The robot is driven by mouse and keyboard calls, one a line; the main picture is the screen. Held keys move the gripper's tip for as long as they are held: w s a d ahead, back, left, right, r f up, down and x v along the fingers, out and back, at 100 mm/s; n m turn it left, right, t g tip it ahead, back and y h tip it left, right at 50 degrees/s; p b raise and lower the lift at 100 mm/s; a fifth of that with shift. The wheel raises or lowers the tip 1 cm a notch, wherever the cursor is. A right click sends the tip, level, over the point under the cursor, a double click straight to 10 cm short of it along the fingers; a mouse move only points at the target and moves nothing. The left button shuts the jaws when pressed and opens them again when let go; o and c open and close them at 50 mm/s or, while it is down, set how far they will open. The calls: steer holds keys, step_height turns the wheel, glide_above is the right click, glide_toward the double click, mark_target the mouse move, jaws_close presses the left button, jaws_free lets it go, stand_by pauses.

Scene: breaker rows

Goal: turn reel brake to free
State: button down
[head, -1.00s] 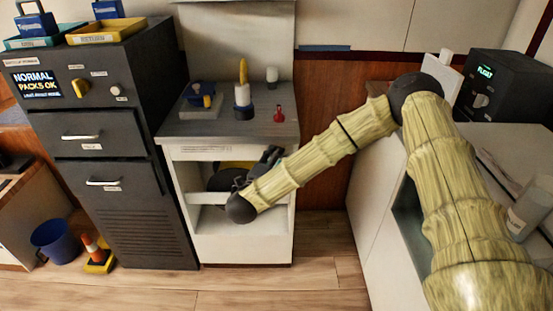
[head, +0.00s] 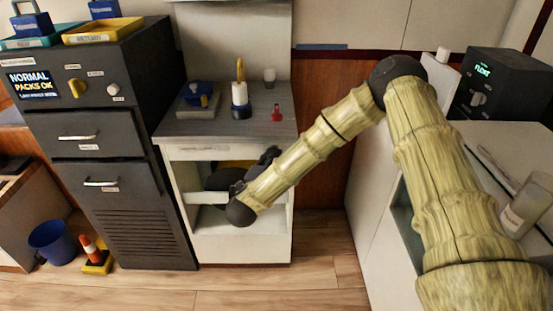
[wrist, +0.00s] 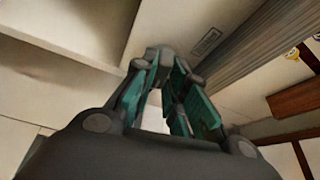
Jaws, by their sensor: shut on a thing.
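The cabinet (head: 243,243) under the grey counter is open at the front, with a dark and yellow reel (head: 222,178) partly visible inside. My gripper (head: 270,155) is at the right side of this opening, just below the counter edge. In the wrist view its teal-padded fingers (wrist: 166,62) come together at the tips, close to the pale cabinet face and its small label plate (wrist: 206,41). They are shut on a small grey part, which I take to be the reel brake's handle. The fingers mostly hide it, and its setting cannot be read.
A white rail (head: 205,198) crosses the opening near my wrist. Several small items, including a red one (head: 277,113), stand on the counter (head: 215,128). A dark drawer cabinet (head: 130,125) is on the left and a white unit (head: 376,205) on the right.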

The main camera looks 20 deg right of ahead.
steer(key=shift+s+d+f+n+t+y+b, duration=0.15)
steer(key=shift+n+t+y, duration=0.9)
steer(key=shift+n, duration=2.3)
steer(key=shift+w+f+n+t+y+b, duration=0.15)
steer(key=shift+n+t+y, duration=0.85)
steer(key=shift+n, duration=2.4)
steer(key=shift+s+d+f+n+t+y+b, duration=0.15)
steer(key=shift+n+t+y, duration=0.85)
steer(key=shift+n, duration=2.35)
steer(key=shift+f+n+t+h, duration=0.1)
steer(key=shift+n+t+h, duration=0.2)
steer(key=shift+t+h, duration=0.05)
steer(key=c, duration=1.4)
jaws_free()
steer(key=shift+c, duration=0.2)
steer(key=shift+a, duration=0.1)
